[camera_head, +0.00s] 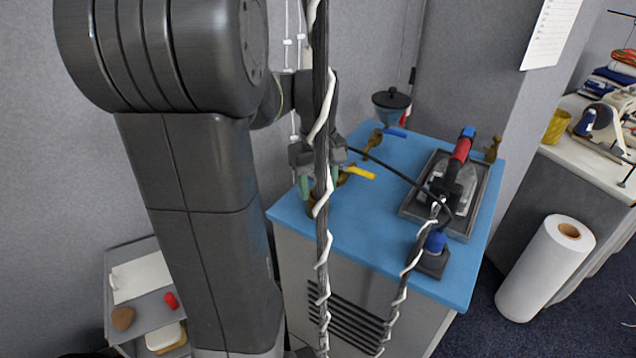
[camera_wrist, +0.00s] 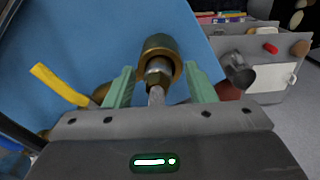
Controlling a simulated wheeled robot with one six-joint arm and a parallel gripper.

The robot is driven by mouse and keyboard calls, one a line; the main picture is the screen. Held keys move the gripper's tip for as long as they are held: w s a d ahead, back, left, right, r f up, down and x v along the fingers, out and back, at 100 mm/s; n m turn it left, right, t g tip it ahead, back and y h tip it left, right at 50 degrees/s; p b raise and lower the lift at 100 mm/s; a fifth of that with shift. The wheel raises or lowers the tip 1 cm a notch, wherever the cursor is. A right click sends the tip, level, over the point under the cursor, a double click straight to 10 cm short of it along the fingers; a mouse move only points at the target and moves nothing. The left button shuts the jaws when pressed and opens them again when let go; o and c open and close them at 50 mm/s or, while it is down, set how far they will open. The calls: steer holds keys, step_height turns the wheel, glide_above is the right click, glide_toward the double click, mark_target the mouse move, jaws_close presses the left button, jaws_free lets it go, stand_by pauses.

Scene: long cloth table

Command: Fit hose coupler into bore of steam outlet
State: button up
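My gripper (camera_wrist: 160,80) points down at the near-left corner of the blue tabletop, its two green fingers apart. In the wrist view, a narrow hex-sided brass fitting with a grey stem, which looks like the hose coupler (camera_wrist: 157,73), lies between the fingers with a visible gap on each side. It meets a wider brass collar, apparently the steam outlet (camera_wrist: 158,43). How deep it sits in the bore is hidden. In the head view, my gripper (camera_head: 320,185) mostly covers both parts. A dark hose (camera_head: 395,172) runs from beside my gripper toward the iron.
A yellow-handled valve (camera_head: 358,172) stands close to the right of my gripper; its lever (camera_wrist: 58,84) is at left in the wrist view. A blue-handled valve (camera_head: 392,132) is behind. The iron (camera_head: 455,180) rests on a tray at right. Wrapped cords hang in front.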

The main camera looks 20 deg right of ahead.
step_height(320, 180, up, 14)
steer(key=shift+b, duration=0.4)
steer(key=shift+f, duration=0.2)
stand_by(0.4)
step_height(320, 180, down, 14)
steer(key=shift+r+p, duration=0.2)
steer(key=shift+p, duration=0.3)
steer(key=shift+r, duration=0.25)
